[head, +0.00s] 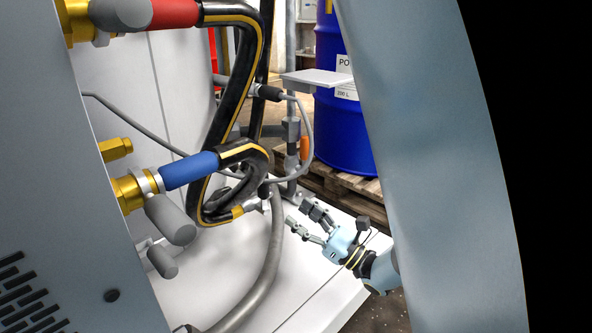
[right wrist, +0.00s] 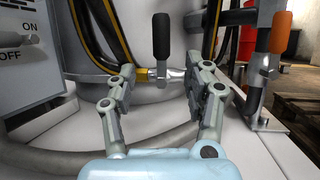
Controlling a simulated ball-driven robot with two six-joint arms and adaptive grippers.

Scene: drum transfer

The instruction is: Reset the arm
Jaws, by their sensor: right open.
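My right gripper (head: 306,222) is low in the middle of the head view, over the white platform. It is open and empty, with its fingers pointing to the upper left. In the right wrist view the spread fingers (right wrist: 160,88) frame a black-handled valve (right wrist: 161,38) on a brass and steel fitting behind them. I cannot tell whether the fingers touch the fitting. My left gripper is not in view. A large pale blue-grey arm link of mine covers the right of the head view.
Black hoses with yellow stripes (head: 232,85) hang near the gripper. A blue drum (head: 340,130) stands on a wooden pallet (head: 345,190) behind. An orange-handled valve (right wrist: 281,32) on a pipe stands right of the gripper. A grey cabinet (head: 70,200) fills the left.

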